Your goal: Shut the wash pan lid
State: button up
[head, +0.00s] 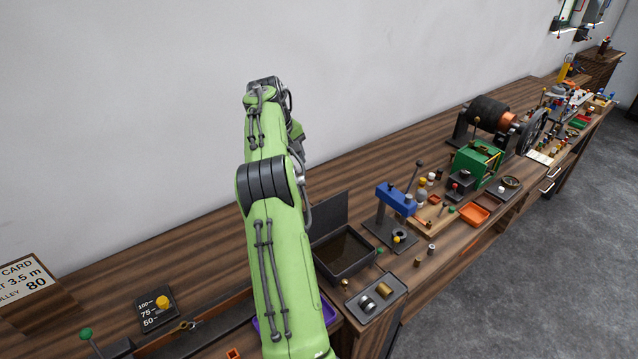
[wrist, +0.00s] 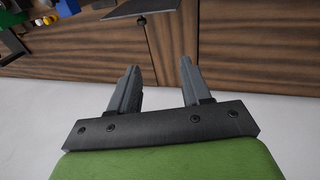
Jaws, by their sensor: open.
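The wash pan (head: 343,270) is a dark rectangular box on the wooden bench in the head view, just right of my arm, with brownish contents. Its dark flat lid (head: 322,220) stands raised at the pan's wall-side edge, so the pan is open. My arm covers part of the pan's left side. My gripper (wrist: 159,66) shows in the wrist view with its two grey fingers apart and nothing between them. A dark flat panel (wrist: 150,9), perhaps the lid, is at the top of that view, apart from the fingers. The gripper's fingers cannot be made out in the head view.
A blue press (head: 396,200) stands right of the pan. A grey tray with metal parts (head: 375,298) lies in front of it. A green machine (head: 474,165) and several small parts are farther right. The wall (head: 120,110) is behind; the bench between pan and wall is mostly clear.

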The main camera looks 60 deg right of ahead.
aim_at(321, 200)
jog(key=shift+g, duration=0.4)
jog(key=x, duration=0.6)
jog(key=s+d+b+x, duration=0.1)
jog(key=x, duration=0.5)
jog(key=s+d+r+b+x, duration=0.1)
jog(key=x, duration=0.5)
jog(key=shift+d+f, duration=0.3)
jog(key=shift+f, duration=0.1)
grip_shut()
